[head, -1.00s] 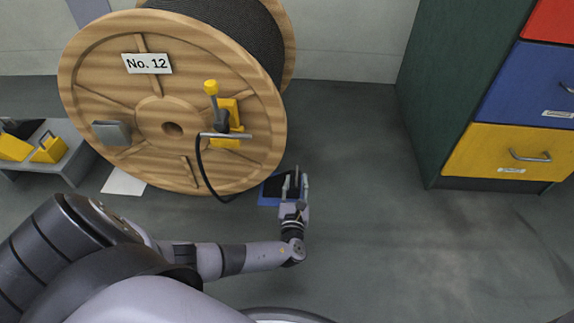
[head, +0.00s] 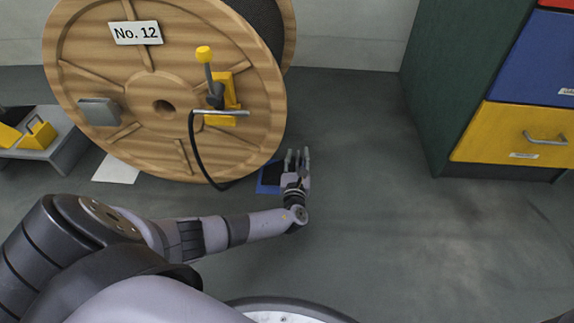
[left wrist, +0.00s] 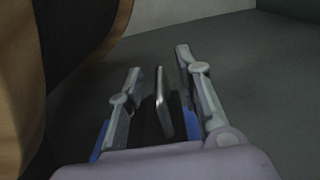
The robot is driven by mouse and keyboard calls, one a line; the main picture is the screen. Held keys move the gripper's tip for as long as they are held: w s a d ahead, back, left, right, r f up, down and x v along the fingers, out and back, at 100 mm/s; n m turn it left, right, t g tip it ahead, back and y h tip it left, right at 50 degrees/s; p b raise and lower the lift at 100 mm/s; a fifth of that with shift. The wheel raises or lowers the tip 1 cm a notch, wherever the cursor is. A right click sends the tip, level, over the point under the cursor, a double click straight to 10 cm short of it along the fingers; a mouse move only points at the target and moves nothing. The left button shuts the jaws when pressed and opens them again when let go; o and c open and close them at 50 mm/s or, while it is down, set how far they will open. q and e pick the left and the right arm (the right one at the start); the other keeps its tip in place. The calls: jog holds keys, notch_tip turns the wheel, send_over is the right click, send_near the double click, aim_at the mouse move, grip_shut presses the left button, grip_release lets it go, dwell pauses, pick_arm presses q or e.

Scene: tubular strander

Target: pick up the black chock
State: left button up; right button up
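The black chock (head: 272,171) shows as a dark shape on a blue mat (head: 262,188) on the floor, beside the lower right of the wooden reel. My left gripper (head: 298,153) is over the right side of the mat and hides part of it. In the left wrist view, my left gripper (left wrist: 158,75) has its two fingers apart. A dark body of the chock (left wrist: 150,124) with a grey metal bar (left wrist: 163,103) shows between the fingers, with gaps on both sides. I cannot tell how far below the fingertips it lies. My right gripper is not in view.
The big wooden reel (head: 120,95) stands close on the left, with a yellow-knobbed clamp (head: 215,90) and a hanging black cable. A low grey bench (head: 65,145) with yellow chocks is at far left. A drawer cabinet (head: 430,90) stands right. The floor between is clear.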

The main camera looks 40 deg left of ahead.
pick_arm(q)
jog(key=shift+c, duration=0.4)
grip_shut()
dwell(0.6)
